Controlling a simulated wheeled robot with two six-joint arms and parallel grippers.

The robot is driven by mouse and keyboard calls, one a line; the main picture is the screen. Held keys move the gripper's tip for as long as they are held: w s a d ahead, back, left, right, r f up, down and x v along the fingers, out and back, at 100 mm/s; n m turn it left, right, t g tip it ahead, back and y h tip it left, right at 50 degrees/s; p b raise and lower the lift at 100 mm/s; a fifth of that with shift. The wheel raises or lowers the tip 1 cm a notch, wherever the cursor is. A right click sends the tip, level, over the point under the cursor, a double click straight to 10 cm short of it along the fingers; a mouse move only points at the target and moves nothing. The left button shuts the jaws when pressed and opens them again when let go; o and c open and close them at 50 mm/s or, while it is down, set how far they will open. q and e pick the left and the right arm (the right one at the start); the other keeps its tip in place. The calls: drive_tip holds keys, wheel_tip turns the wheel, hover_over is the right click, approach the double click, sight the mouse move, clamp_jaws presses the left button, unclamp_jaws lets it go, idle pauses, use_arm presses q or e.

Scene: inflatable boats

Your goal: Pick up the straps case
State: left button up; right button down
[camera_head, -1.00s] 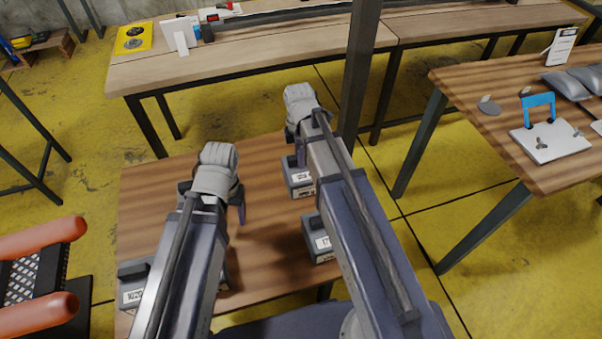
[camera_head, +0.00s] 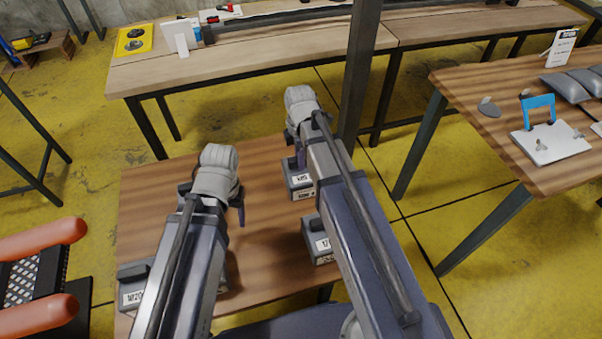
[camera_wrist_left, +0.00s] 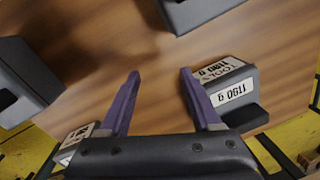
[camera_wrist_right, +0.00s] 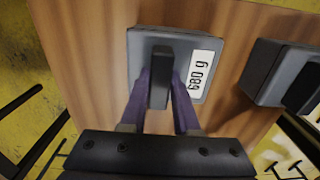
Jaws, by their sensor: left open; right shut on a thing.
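My right gripper (camera_wrist_right: 160,90) is shut on the upright dark handle of a grey case (camera_wrist_right: 143,45) whose white label reads 680 g. In the head view this case (camera_head: 300,187) stands on the wooden table under my right gripper (camera_head: 299,160); its name is too small to read. My left gripper (camera_wrist_left: 160,85) is open and empty above the table. A grey case labelled TOOLS, 1180 g (camera_wrist_left: 235,92), lies beside its right finger in the left wrist view. No label that I can read says straps.
Another grey case (camera_head: 318,240) stands nearer me, beside my right arm. A case at the table's front left (camera_head: 133,285) is partly behind my left arm. The wooden table (camera_head: 265,215) is bare between my arms. A dark post (camera_head: 360,70) rises behind the right gripper.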

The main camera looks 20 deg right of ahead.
wheel_tip(320, 180, up, 10)
drive_tip(key=p, duration=1)
use_arm(q)
wheel_tip(320, 180, up, 10)
drive_tip(key=shift+c, duration=0.4)
